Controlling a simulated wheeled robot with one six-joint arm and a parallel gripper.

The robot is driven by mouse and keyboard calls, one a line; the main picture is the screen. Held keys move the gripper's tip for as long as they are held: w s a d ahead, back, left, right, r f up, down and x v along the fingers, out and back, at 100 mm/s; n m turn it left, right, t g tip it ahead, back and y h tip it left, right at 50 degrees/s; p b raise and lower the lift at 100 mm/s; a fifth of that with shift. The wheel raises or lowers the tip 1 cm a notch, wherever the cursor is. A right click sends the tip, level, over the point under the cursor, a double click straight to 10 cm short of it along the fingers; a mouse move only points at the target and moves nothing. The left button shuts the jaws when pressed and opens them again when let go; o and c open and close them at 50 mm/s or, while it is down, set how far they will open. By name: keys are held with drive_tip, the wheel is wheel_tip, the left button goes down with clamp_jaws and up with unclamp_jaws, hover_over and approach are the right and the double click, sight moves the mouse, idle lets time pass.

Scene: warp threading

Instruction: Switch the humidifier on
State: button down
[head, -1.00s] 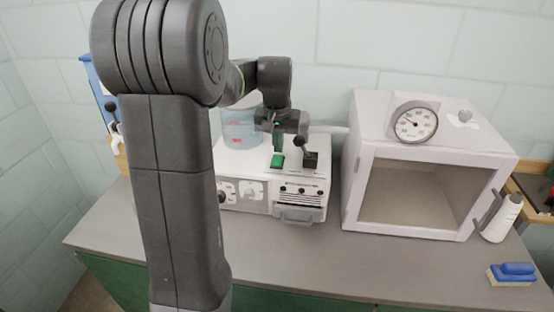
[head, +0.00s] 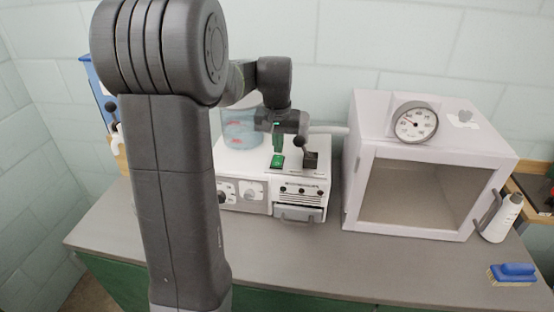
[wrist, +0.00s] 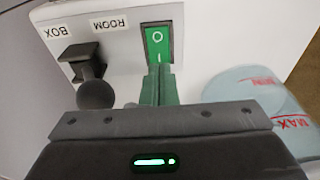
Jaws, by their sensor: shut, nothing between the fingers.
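The humidifier (head: 264,180) is a white box on the table with a clear bluish water tank (head: 240,130), marked MIN and MAX in the wrist view (wrist: 265,95). On its top is a green rocker switch (head: 277,161), marked O and I in the wrist view (wrist: 157,42). My gripper (head: 278,150) points down just above the switch, its green fingertips (wrist: 158,80) shut and empty. In the wrist view they overlap the switch's I end; I cannot tell whether they touch it.
A black ball-ended lever (wrist: 92,85) stands beside the switch, near BOX and ROOM labels. A hose leads from the humidifier to a white box (head: 430,165) with a dial gauge (head: 415,122). The front table is clear.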

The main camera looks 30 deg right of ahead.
sight(278, 157)
drive_tip(key=shift+f+b, duration=0.6)
drive_tip(key=shift+f, duration=0.35)
idle(0.7)
drive_tip(key=shift+r, duration=0.15)
wheel_tip(278, 157, up, 7)
drive_tip(key=p, duration=0.6)
drive_tip(key=shift+f, duration=0.25)
wheel_tip(278, 157, down, 7)
drive_tip(key=b, duration=0.6)
drive_tip(key=shift+r, duration=0.15)
drive_tip(key=shift+r, duration=0.1)
